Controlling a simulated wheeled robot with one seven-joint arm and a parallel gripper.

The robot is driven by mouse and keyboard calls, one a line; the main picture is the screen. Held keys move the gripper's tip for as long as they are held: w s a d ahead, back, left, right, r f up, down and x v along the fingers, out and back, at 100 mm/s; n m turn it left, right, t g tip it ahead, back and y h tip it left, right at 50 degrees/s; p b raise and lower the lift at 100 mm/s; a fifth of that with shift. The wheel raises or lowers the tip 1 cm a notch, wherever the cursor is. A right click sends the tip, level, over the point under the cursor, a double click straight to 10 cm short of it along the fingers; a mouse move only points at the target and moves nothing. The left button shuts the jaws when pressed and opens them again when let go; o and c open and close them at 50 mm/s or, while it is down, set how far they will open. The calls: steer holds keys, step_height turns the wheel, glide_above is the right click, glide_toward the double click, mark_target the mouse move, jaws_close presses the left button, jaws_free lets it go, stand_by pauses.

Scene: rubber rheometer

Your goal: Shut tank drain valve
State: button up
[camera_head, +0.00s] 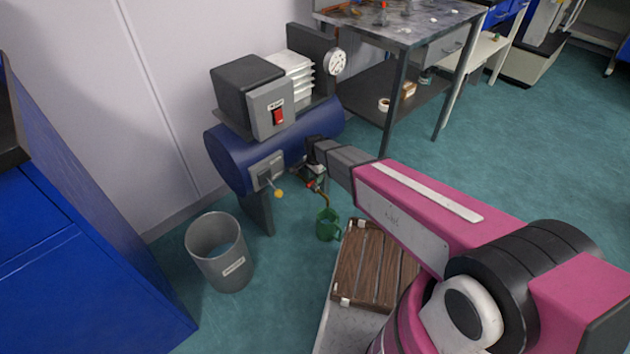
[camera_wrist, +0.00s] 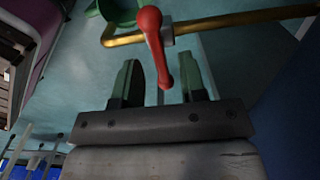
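The blue tank (camera_head: 225,160) lies horizontally by the wall, with my gripper (camera_head: 314,178) close by at its underside. In the wrist view, the drain valve's red lever (camera_wrist: 151,28) sits on a brass pipe (camera_wrist: 232,20). The lever points toward my gripper (camera_wrist: 162,78), and its free end lies between the two dark green fingers in the picture. The fingers are apart, with gaps showing on both sides of the lever. I cannot tell whether either finger touches it. In the head view, the arm and gripper hide much of the valve.
A green mug (camera_head: 327,226) stands on the floor below the pipe. A grey bin (camera_head: 219,252), a blue cabinet (camera_head: 75,265) and a wooden-slatted crate (camera_head: 372,265) are nearby. A yellow-knobbed lever (camera_head: 278,193) projects from the tank's front. A metal workbench (camera_head: 405,30) stands behind.

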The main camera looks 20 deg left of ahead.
step_height(320, 180, up, 8)
steer(key=shift+d, duration=0.1)
stand_by(0.6)
steer(key=s+d+r+n, duration=0.2)
steer(key=d+r, duration=0.2)
steer(key=d, duration=1)
steer(key=s+d+r+n, duration=0.2)
steer(key=d+r, duration=0.2)
steer(key=d, duration=1)
steer(key=s+d+r+n, duration=0.2)
steer(key=s+d+r, duration=0.1)
steer(key=d, duration=1.2)
steer(key=shift+r, duration=0.85)
steer(key=shift+s, duration=0.1)
